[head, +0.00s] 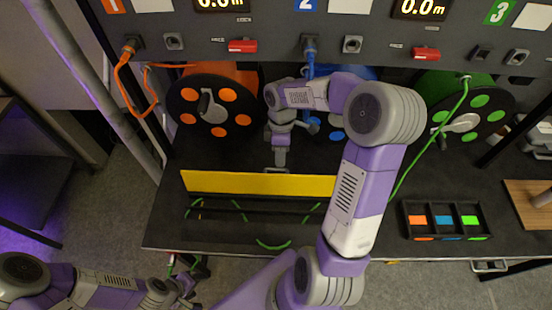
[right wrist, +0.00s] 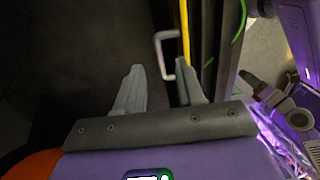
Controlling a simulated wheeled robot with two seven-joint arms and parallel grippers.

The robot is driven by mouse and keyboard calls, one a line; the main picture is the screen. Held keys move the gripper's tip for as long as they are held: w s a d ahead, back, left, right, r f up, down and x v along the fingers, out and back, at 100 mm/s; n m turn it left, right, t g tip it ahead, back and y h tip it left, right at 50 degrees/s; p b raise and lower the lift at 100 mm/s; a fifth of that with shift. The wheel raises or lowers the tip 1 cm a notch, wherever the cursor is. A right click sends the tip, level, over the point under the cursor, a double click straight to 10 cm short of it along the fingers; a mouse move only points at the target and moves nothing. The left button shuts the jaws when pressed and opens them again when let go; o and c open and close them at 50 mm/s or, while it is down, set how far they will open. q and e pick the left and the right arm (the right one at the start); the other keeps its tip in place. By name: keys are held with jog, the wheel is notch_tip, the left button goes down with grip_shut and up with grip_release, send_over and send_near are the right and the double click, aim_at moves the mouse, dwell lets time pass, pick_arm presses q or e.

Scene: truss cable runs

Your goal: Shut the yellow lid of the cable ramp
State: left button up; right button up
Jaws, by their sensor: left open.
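The yellow lid (head: 230,183) of the cable ramp stands raised along the ramp's far side; it shows edge-on in the right wrist view (right wrist: 185,28). The dark ramp (head: 225,233) lies open in front, with green cable (head: 272,245) showing in it. My right gripper (head: 280,166) is just behind the lid's middle. In the right wrist view its two fingers (right wrist: 160,80) are apart, with a pale U-shaped handle (right wrist: 158,50) on the lid's side between and beyond the tips. I cannot tell whether they touch. My left gripper (head: 190,278) is low at the left, before the table's front edge.
Orange (head: 214,100) and green (head: 470,108) cable reels stand behind, with a blue one partly hidden by my right arm. A tray with coloured compartments (head: 405,222) and a wooden board (head: 525,205) lie at right. A green cable hangs beside my right arm.

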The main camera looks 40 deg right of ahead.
aim_at(280, 169)
jog(key=f, duration=0.5)
jog(key=shift+s+a+b, duration=0.2)
jog(key=shift+a+b, duration=0.05)
jog(key=shift+b, duration=0.15)
grip_shut()
